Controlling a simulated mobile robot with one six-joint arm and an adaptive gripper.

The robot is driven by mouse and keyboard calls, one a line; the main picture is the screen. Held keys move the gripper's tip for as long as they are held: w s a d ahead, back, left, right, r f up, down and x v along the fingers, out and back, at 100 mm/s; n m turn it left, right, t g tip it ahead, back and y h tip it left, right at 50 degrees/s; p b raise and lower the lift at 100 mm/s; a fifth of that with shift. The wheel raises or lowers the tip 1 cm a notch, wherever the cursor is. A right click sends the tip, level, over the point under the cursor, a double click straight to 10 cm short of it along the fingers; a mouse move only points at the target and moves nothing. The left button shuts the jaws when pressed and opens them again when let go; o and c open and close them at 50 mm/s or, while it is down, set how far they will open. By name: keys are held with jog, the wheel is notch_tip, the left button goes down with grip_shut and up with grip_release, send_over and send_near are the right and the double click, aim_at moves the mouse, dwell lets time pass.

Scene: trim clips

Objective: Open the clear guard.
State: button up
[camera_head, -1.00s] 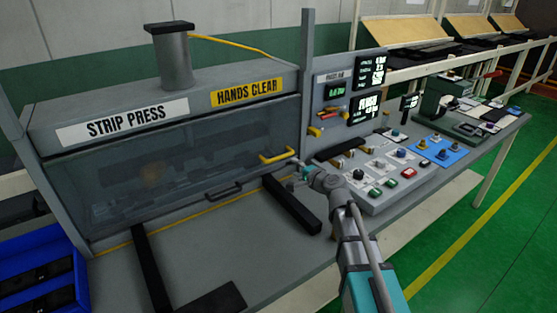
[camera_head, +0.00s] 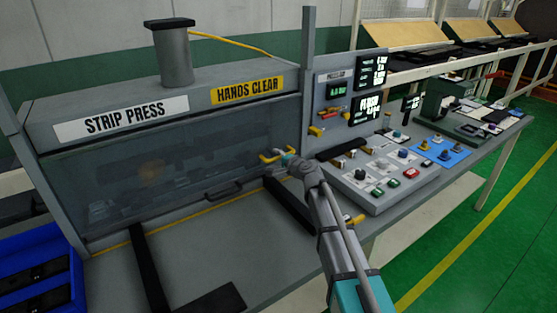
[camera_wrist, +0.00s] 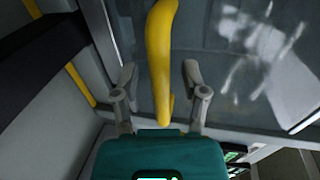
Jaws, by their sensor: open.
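The clear guard (camera_head: 150,180) is a see-through panel across the front of the strip press (camera_head: 60,120), and it is down. A yellow handle (camera_head: 270,156) is on its right part; a dark handle (camera_head: 223,190) sits at its lower edge. My gripper (camera_head: 284,157) is at the yellow handle's right end. In the wrist view, my gripper (camera_wrist: 158,80) is open, with one finger on each side of the yellow handle (camera_wrist: 160,50). Gaps show between the handle and both fingers. Dim shapes show behind the guard.
Right of the press stands a control panel (camera_head: 410,192) with several buttons and knobs, below lit screens (camera_head: 366,108). Black rails (camera_head: 150,265) lie on the bench. A blue bin (camera_head: 72,290) is at the lower left.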

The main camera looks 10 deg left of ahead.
grip_shut()
dwell(0.3)
dwell(0.3)
jog(key=p, duration=1.9)
send_near(271, 108)
jog(key=x, duration=0.5)
jog(key=shift+w+a+r, duration=0.15)
jog(key=shift+a, duration=0.15)
grip_release()
